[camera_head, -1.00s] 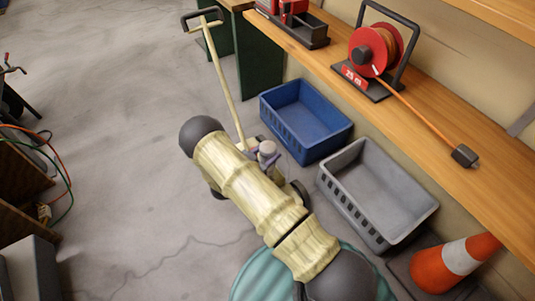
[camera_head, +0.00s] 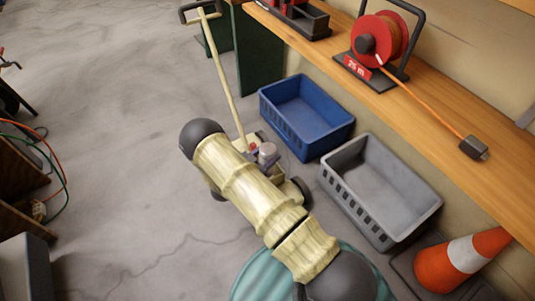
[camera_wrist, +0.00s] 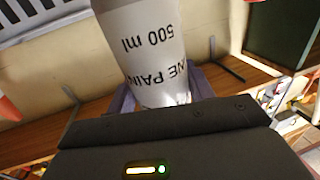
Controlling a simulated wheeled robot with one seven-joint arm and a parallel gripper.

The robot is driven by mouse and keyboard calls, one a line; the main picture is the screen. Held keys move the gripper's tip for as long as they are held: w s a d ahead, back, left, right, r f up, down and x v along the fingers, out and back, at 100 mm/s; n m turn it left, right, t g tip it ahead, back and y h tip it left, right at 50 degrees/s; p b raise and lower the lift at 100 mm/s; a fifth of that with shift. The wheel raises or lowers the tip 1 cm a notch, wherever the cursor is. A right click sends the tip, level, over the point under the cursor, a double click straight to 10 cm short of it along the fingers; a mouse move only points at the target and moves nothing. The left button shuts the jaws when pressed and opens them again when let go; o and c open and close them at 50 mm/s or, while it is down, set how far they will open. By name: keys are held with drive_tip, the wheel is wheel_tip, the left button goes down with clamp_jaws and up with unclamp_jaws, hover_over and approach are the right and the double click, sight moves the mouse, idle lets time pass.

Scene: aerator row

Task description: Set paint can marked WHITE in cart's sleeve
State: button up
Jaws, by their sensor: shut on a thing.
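My gripper (camera_wrist: 166,98) is shut on a white can (camera_wrist: 148,45), with a grey finger on each side of it. The can's print appears upside down and reads "500 ml" and part of "LINE PAINT". The word WHITE does not show. In the head view, a small pale can top (camera_head: 267,150) shows just past my forearm, over the cart's body. The cart (camera_head: 222,75) has a long cream handle pole with a dark grip and dark wheels. My forearm hides much of its base, and I cannot make out the sleeve.
A blue crate (camera_head: 307,136) and a grey crate (camera_head: 334,191) stand on the floor along the bench (camera_head: 420,115). A traffic cone (camera_head: 463,262) is at lower right. A red cable reel (camera_head: 380,42) sits on the bench. Open floor (camera_head: 115,130) lies left of the cart.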

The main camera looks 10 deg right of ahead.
drive_tip(key=shift+f+b, duration=2.2)
drive_tip(key=shift+f, duration=1.1)
drive_tip(key=shift+f, duration=0.1)
drive_tip(key=o, duration=1.4)
drive_tip(key=p+v, duration=0.7)
drive_tip(key=v, duration=1)
drive_tip(key=shift+a, duration=0.2)
drive_tip(key=shift+f, duration=0.1)
